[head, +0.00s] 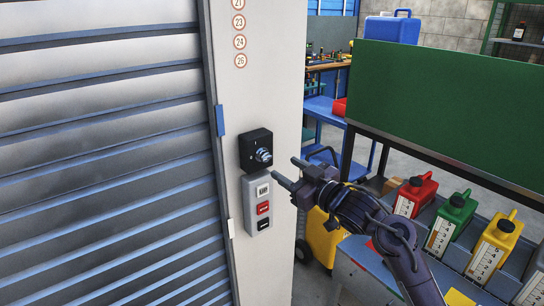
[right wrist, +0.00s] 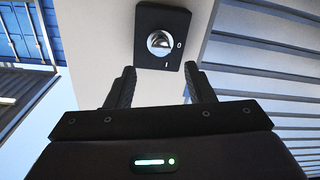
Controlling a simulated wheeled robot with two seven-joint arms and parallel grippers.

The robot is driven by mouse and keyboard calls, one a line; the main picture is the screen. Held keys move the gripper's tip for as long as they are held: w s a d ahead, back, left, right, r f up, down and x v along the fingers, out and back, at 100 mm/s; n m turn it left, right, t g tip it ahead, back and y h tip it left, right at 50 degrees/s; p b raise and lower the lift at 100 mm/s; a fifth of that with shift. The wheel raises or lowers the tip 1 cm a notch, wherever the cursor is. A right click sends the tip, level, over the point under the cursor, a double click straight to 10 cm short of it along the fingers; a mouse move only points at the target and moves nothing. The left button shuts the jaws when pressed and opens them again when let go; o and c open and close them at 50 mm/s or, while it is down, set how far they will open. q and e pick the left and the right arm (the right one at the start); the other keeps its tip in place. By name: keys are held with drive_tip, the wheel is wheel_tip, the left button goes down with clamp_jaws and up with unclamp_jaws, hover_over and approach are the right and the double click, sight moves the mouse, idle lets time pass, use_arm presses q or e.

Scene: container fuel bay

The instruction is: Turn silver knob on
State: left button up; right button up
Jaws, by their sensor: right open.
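The silver knob (head: 263,155) sits on a black square plate (head: 250,140) on the white door post. The right wrist view shows the knob (right wrist: 159,43) on its black plate (right wrist: 144,22), with a mark "O" to the right of it and "I" below it. My right gripper (head: 284,171) is open and empty. It is to the right of the knob and slightly below it, apart from it. In the right wrist view the two fingers (right wrist: 159,82) are spread, and the knob shows beyond and between their tips. My left gripper is not in view.
A grey switch box (head: 252,190) with white, red and black buttons is right below the knob plate. A slatted metal shutter (head: 110,170) fills the left. A green panel (head: 450,100) and several coloured canisters (head: 416,193) stand at the right.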

sight(267, 157)
drive_tip(key=p+x, duration=0.1)
drive_tip(key=x, duration=0.5)
drive_tip(key=shift+a+p, duration=0.15)
drive_tip(key=shift+p, duration=0.2)
drive_tip(key=shift+x, duration=0.8)
drive_tip(key=c, duration=1)
